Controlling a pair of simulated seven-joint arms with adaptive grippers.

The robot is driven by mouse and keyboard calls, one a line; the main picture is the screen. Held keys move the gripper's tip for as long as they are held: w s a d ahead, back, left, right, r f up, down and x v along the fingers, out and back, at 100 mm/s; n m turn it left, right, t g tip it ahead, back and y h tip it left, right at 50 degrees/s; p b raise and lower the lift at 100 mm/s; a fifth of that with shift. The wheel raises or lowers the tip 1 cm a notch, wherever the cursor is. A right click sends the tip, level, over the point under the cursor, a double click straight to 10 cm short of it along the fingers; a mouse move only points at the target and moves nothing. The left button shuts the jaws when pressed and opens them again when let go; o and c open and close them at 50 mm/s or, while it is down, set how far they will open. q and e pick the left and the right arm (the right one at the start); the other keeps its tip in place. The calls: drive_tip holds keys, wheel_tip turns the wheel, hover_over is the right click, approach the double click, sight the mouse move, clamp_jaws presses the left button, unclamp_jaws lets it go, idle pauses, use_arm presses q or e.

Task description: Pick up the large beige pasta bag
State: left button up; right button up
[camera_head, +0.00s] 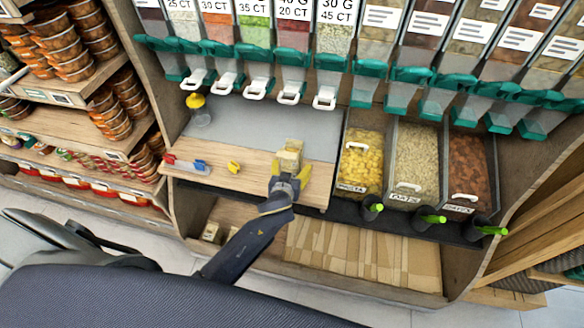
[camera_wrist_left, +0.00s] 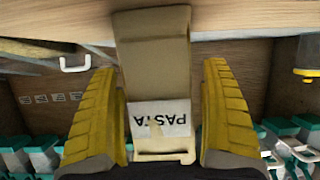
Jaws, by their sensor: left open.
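A beige pasta bag (camera_head: 290,156) stands upright on the wooden counter. In the left wrist view the same bag (camera_wrist_left: 152,62) appears upside down, with a white label reading PASTA. My left gripper (camera_head: 289,177) is at the bag, with its yellow fingers open. In the wrist view the open fingers of the left gripper (camera_wrist_left: 160,85) are on either side of the bag, with a visible gap at each side. The gripper hides part of the bag in the head view. My right gripper is not in view.
On the counter (camera_head: 222,178) are a yellow-topped container (camera_head: 199,109), a small yellow object (camera_head: 234,167) and a red and blue item (camera_head: 187,165). Bins of pasta (camera_head: 361,165) and other dry goods stand to the right. Dispensers with white handles (camera_head: 326,97) hang behind.

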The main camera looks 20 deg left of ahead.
use_arm(q)
drive_tip(key=shift+w+f, duration=0.1)
drive_tip(key=shift+w, duration=0.15)
drive_tip(key=c, duration=1.5)
